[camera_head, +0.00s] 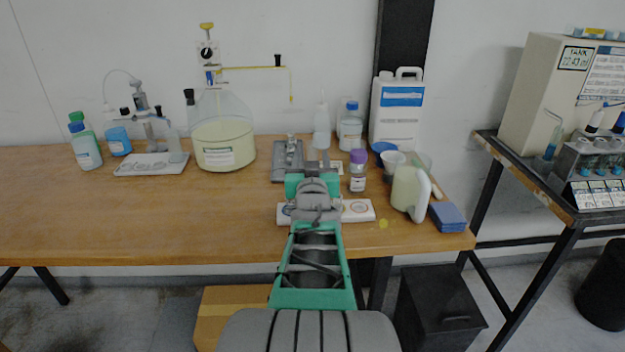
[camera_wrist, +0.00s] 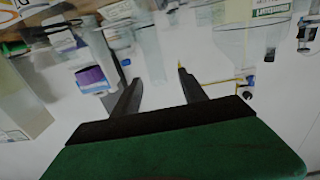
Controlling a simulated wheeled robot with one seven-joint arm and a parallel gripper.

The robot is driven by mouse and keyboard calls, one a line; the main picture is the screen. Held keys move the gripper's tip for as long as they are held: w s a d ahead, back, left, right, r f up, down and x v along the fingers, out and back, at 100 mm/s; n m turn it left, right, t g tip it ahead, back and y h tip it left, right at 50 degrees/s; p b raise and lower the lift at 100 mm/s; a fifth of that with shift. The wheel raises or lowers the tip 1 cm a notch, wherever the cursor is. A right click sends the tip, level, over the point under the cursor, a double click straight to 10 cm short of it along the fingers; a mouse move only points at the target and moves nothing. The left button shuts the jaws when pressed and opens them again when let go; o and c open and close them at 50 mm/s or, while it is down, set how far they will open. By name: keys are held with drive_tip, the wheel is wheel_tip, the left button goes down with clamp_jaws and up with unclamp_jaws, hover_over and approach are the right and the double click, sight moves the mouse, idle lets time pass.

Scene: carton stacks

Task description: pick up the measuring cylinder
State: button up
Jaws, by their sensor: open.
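I cannot single out the measuring cylinder with certainty. A slim pale upright shape (camera_head: 325,158) shows just beyond my gripper (camera_head: 313,172) on the bench, partly hidden by it. A clear vessel (camera_head: 175,147) also stands at the right end of a white tray on the left. In the wrist view, which looks upside down, my gripper (camera_wrist: 159,77) has its two dark fingers apart with nothing between them. A clear tall vessel (camera_wrist: 148,45) shows past the fingertips.
A purple-capped bottle (camera_head: 357,170) stands close right of my gripper, also in the wrist view (camera_wrist: 91,76). A big flask (camera_head: 224,140) stands left. The bench's (camera_head: 130,215) left front is clear.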

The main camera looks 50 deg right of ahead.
sight(313, 151)
drive_tip(key=x, duration=0.5)
drive_tip(key=shift+s+d, duration=0.2)
drive_tip(key=shift+c, duration=0.4)
clamp_jaws()
idle(0.7)
